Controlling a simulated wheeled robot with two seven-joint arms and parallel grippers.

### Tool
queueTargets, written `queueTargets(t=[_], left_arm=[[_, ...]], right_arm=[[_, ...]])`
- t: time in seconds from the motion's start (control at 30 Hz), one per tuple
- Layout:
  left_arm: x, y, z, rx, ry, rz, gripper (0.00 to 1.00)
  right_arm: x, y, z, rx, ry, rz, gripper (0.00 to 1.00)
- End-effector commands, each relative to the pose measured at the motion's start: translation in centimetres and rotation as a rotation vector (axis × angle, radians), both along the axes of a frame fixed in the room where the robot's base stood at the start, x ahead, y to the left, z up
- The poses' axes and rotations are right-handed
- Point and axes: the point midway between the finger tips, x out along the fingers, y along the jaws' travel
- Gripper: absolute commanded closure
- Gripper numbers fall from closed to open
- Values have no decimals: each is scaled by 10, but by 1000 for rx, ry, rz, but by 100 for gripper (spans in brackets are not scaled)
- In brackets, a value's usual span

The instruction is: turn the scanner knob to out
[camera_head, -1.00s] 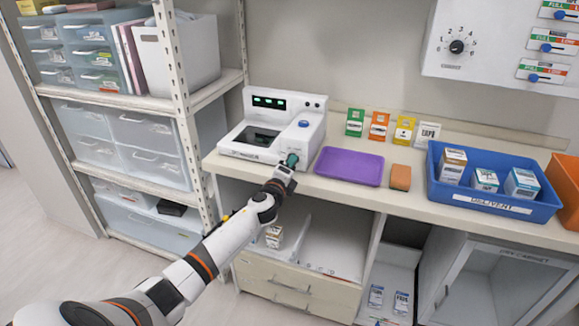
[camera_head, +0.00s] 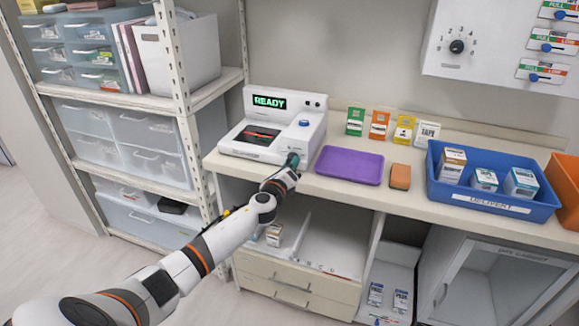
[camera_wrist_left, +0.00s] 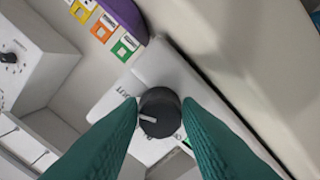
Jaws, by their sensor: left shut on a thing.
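The white scanner (camera_head: 313,130) stands on the counter, its display (camera_head: 269,102) showing green READY in the head view. A red line shows in its dark window (camera_head: 257,135). My left gripper (camera_head: 293,161) is at the scanner's front right corner, where it hides the knob in the head view. In the left wrist view the round dark knob (camera_wrist_left: 160,112) sits between the two green fingers (camera_wrist_left: 162,115), and the gripper is shut on it. A white pointer mark shows on the knob's left side. My right gripper is not in view.
A purple tray (camera_head: 349,166) and an orange sponge (camera_head: 400,176) lie right of the scanner. Several small cards stand behind them. A blue bin (camera_head: 492,199) with boxes is farther right. A shelf rack (camera_head: 180,60) stands close on the left.

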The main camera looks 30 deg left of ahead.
Motion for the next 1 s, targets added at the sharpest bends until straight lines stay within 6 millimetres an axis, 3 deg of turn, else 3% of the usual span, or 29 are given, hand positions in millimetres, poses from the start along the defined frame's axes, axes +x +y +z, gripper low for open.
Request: queueTargets(t=[0.27, 0.3, 0.4, 0.77, 1.0], left_arm=[[0, 0, -2, 2, 3, -1, 92], [0, 0, -2, 2, 3, -1, 64], [0, 0, -2, 1, 3, -1, 48], [-5, -1, -1, 2, 2, 0, 48], [-44, -10, -2, 4, 4, -1, 48]], right_arm=[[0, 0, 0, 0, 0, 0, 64], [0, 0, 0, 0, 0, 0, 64], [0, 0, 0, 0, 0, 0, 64], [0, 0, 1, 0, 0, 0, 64], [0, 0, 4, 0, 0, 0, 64]])
